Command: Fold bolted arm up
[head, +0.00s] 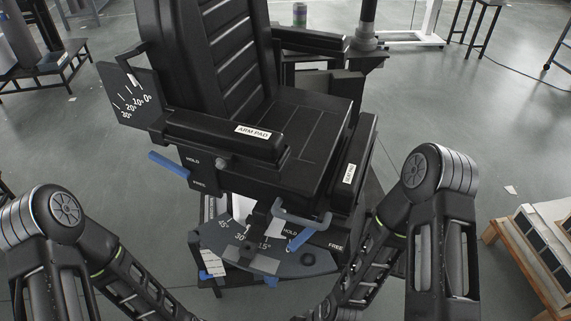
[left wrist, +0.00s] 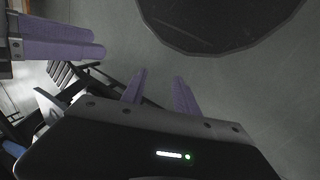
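A black arm rest labelled ARM PAD (head: 225,138) lies level along the near side of the black chair (head: 225,50) in the head view. A second black arm rest (head: 310,41) lies level on the far side. Neither gripper shows in the head view.
Blue levers stand beside HOLD and FREE marks, one below the arm pad (head: 168,164) and one at the front (head: 300,240). A grey handle (head: 300,217) sits at the seat front above a dark angle plate (head: 225,245). A wooden stand (head: 530,265) is at right. Open floor surrounds the chair.

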